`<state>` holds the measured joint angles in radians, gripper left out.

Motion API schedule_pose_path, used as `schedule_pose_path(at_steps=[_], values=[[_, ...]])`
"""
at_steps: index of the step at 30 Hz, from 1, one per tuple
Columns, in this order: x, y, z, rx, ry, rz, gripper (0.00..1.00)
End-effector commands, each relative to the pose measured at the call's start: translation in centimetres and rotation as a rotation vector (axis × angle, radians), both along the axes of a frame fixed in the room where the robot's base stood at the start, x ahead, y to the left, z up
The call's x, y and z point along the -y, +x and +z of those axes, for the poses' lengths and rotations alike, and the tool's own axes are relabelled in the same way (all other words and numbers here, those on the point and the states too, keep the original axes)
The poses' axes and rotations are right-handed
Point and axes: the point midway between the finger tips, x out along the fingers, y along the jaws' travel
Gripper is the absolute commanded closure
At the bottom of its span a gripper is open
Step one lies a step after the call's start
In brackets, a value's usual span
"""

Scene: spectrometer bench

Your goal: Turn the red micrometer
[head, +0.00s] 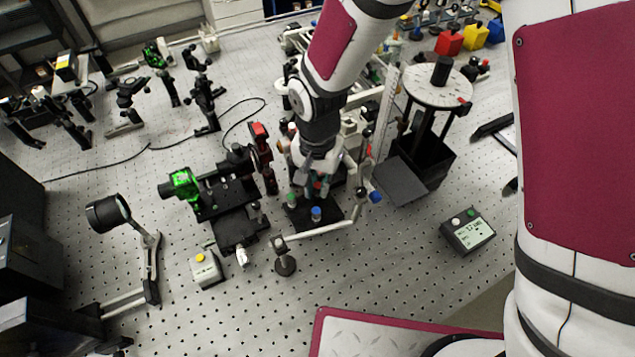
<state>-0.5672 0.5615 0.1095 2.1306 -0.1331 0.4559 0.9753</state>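My gripper (315,185) points down over a small dark optics mount (325,222) near the middle of the bench. Its fingers are small and partly hidden by the mount's parts, so I cannot tell how far they are open. A small red tip (317,185) shows right at the fingers and may be the red micrometer. I cannot tell if the fingers touch it. A green-capped knob (291,199) and a blue-capped knob (316,213) stand on the same mount, just in front of the gripper.
A red-topped post (260,143) and a stage with a green part (186,184) stand left of the gripper. A jointed rod (325,231) runs close in front. A black box (430,160) and a display unit (467,231) are on the right. The front bench is mostly clear.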

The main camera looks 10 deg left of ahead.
Motion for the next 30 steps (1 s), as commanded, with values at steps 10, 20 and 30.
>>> schedule_pose_path(at_steps=[10, 20, 30], values=[[-0.03, 0.01, 0.02, 0.0, 0.001, 0.015, 1.0], [-0.07, 0.01, 0.04, 0.0, 0.001, 0.175, 1.0], [-0.09, 0.08, 0.05, 0.002, 0.003, 0.47, 1.0]])
